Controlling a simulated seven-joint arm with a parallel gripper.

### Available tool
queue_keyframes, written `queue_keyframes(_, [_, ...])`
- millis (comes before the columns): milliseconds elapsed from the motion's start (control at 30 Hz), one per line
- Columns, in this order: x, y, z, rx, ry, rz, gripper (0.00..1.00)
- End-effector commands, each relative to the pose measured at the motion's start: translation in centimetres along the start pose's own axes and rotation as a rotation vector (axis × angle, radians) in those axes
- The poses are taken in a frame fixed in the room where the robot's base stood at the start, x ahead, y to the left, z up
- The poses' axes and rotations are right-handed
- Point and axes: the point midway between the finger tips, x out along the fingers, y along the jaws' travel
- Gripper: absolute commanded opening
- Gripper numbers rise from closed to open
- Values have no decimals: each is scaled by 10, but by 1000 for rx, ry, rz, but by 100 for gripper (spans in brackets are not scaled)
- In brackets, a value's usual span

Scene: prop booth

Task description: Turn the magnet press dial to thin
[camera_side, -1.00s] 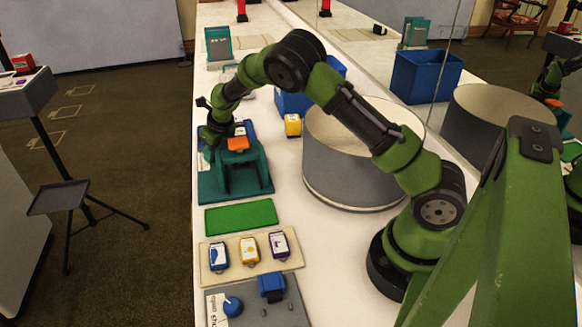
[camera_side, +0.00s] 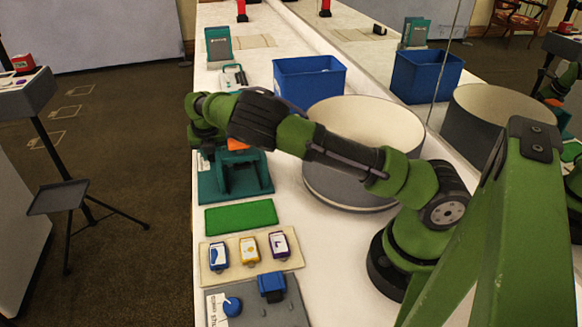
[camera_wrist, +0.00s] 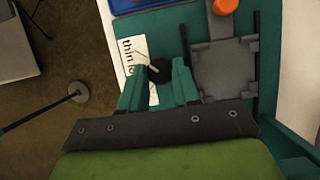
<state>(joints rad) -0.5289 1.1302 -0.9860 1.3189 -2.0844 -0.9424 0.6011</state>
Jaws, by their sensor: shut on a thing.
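The teal magnet press (camera_side: 235,182) stands near the bench's left edge in the side view, partly hidden by my arm. In the wrist view its black dial (camera_wrist: 159,73) sits beside a white label (camera_wrist: 134,52) on which "thin" can be read. A pale mark, perhaps the pointer, extends from the dial toward the upper left, over the label. My gripper (camera_wrist: 157,80) is shut on the dial, with one teal finger on each side.
An orange knob (camera_wrist: 226,6) and a grey plate (camera_wrist: 222,70) are right of the dial. A green mat (camera_side: 241,217), a tan tray (camera_side: 208,266) with three blocks and a grey panel with a blue knob (camera_side: 232,306) stand nearer. A blue bin (camera_side: 308,80) and a grey drum (camera_side: 345,185) are right.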

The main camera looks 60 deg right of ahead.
Motion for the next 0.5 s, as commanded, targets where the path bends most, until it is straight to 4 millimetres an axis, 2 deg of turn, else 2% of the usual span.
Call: queue_keyframes(500, [1, 2, -2, 149, 5, -64, 1])
